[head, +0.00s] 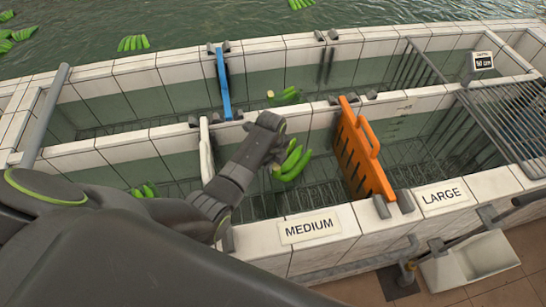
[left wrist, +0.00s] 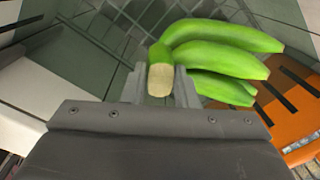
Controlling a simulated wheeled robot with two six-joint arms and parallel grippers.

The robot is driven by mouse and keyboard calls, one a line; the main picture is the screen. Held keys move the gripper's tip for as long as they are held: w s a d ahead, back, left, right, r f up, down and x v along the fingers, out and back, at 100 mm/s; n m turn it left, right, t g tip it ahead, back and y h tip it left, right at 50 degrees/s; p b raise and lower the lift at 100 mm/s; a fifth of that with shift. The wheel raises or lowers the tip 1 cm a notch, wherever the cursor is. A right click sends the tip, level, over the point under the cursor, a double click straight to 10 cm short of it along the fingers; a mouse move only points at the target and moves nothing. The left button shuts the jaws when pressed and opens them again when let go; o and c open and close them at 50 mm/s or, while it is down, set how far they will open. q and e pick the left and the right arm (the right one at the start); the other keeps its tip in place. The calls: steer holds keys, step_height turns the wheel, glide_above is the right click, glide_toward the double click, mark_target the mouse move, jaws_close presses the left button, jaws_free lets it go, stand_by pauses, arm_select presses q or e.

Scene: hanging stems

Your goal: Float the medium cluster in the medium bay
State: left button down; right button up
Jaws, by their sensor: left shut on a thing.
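A green banana cluster (head: 293,164) hangs inside the bay behind the MEDIUM label (head: 308,229), between a white divider (head: 206,150) and an orange divider (head: 362,152). My left gripper (head: 275,160) is shut on its stem. In the left wrist view the pale cut end of the stem sits between the two fingers (left wrist: 160,88), and the fruits of the cluster (left wrist: 225,48) spread to the right. I cannot tell how far the cluster is above the bay's wire floor or the water. My right gripper is not in view.
A LARGE bay (head: 443,196) lies right of the orange divider, partly under a metal grid (head: 510,115). Another cluster (head: 285,96) is in the rear row, and one (head: 145,190) in the left bay. A blue divider (head: 223,85) stands behind. Tiled walls edge the bays.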

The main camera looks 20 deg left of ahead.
mark_target(273, 175)
arm_select(q)
step_height(273, 175, down, 7)
steer(key=b, duration=0.5)
steer(key=shift+f, duration=0.1)
step_height(273, 175, down, 3)
steer(key=shift+f+b, duration=0.15)
steer(key=shift+b, duration=1)
steer(key=shift+f+b, duration=0.65)
steer(key=shift+f, duration=0.35)
